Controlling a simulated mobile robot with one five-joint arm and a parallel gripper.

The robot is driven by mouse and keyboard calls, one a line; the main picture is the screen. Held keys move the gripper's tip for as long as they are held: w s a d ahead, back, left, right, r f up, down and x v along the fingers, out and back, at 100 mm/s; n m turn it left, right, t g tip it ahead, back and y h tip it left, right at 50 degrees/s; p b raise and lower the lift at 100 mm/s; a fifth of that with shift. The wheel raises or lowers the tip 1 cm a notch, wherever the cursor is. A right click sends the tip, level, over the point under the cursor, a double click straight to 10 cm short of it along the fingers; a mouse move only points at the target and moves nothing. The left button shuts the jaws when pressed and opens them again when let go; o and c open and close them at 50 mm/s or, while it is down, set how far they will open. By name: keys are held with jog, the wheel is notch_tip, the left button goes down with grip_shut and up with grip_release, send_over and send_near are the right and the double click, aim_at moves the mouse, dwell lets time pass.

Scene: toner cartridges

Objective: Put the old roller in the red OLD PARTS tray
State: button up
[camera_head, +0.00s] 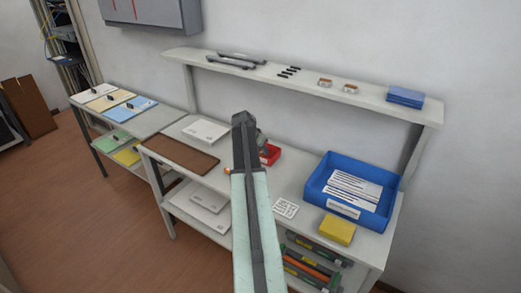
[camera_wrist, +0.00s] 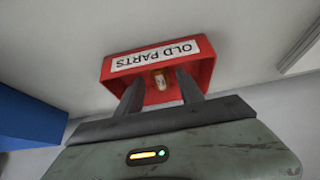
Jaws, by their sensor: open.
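The red OLD PARTS tray (camera_wrist: 213,62) is ahead of my gripper in the wrist view, its white label upside down. In the head view the tray (camera_head: 273,152) shows on the bench, partly hidden by my arm. A small tan and orange cylinder, seemingly the old roller (camera_wrist: 160,80), shows inside the tray's outline, between my fingertips in the picture. My gripper (camera_wrist: 161,83) is open, with a clear gap between the roller and each finger. The fingertips overlap the tray in view; their exact height over it cannot be told.
A blue bin (camera_head: 316,186) with white papers and a yellow block (camera_head: 338,230) stand at the bench's right. A brown mat (camera_head: 180,155) lies at its left. A small orange thing (camera_head: 228,171) shows beside my arm. A shelf (camera_head: 300,83) runs above the bench.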

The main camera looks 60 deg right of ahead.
jog(key=p+v, duration=0.8)
jog(key=v, duration=0.2)
jog(key=shift+a+r, duration=0.15)
jog(key=shift+r, duration=0.05)
jog(key=w+a+f+n+t+y, duration=0.1)
jog(key=w+a+n, duration=0.4)
jog(key=a, duration=0.8)
jog(key=w+a+f+n+y, duration=0.15)
jog(key=w+a, duration=0.45)
jog(key=a, duration=0.8)
jog(key=s+a+n+y, duration=0.1)
jog(key=a+n, duration=0.4)
jog(key=a, duration=1.3)
jog(key=s+a+n+y, duration=0.2)
jog(key=a+n, duration=0.4)
jog(key=a, duration=1.2)
jog(key=shift+s+a+f+g, duration=0.2)
jog(key=shift+f+g, duration=0.1)
jog(key=shift+g, duration=0.1)
jog(key=shift+d+n+y, duration=0.1)
jog(key=shift+n+y, duration=0.15)
jog(key=shift+c, duration=0.2)
